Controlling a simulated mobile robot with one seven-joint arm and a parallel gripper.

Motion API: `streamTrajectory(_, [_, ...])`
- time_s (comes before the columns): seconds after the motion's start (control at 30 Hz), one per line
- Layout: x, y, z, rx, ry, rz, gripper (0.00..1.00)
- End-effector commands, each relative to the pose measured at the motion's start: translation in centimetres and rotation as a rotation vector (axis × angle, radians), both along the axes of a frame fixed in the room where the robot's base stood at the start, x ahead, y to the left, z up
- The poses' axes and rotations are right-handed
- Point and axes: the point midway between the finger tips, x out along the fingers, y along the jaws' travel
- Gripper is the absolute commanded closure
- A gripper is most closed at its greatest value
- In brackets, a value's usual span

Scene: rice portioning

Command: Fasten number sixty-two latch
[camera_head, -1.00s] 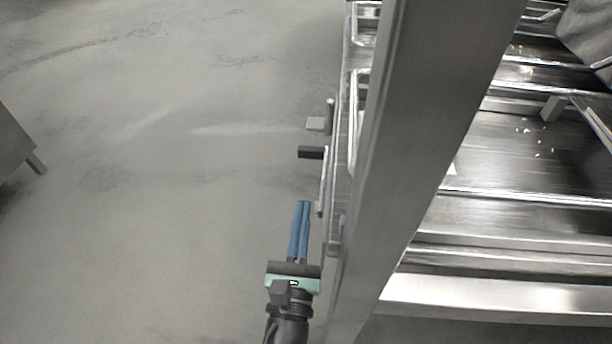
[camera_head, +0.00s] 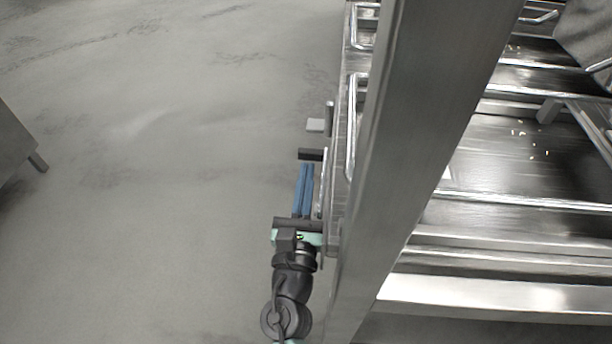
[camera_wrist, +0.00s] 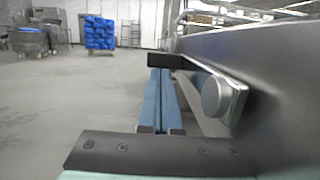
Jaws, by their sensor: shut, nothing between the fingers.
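A latch with a black handle (camera_head: 310,154) sticks out to the left from the side of the steel frame. In the wrist view its black handle (camera_wrist: 166,60) sits at the end of a flat bar that slopes to a round pivot (camera_wrist: 216,97) on the panel. I can read no number on it. My gripper (camera_head: 305,167) is shut and empty, its two blue fingers side by side. The fingertips (camera_wrist: 160,71) are right at the black handle, overlapping its lower edge in view; I cannot tell whether they touch it.
A second, light grey handle (camera_head: 316,125) sits just beyond the black one. The steel post (camera_head: 425,110) and frame stand close on the right. Far off, the wrist view shows a blue stack (camera_wrist: 99,33) and grey bins (camera_wrist: 29,41).

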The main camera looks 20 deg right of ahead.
Motion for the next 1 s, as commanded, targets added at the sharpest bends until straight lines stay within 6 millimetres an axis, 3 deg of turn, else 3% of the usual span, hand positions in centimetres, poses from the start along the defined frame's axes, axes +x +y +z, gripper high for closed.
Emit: streamTrajectory(1.0, [0.39, -0.13, 0.65, -0.082, -0.200, 0.000, 1.00])
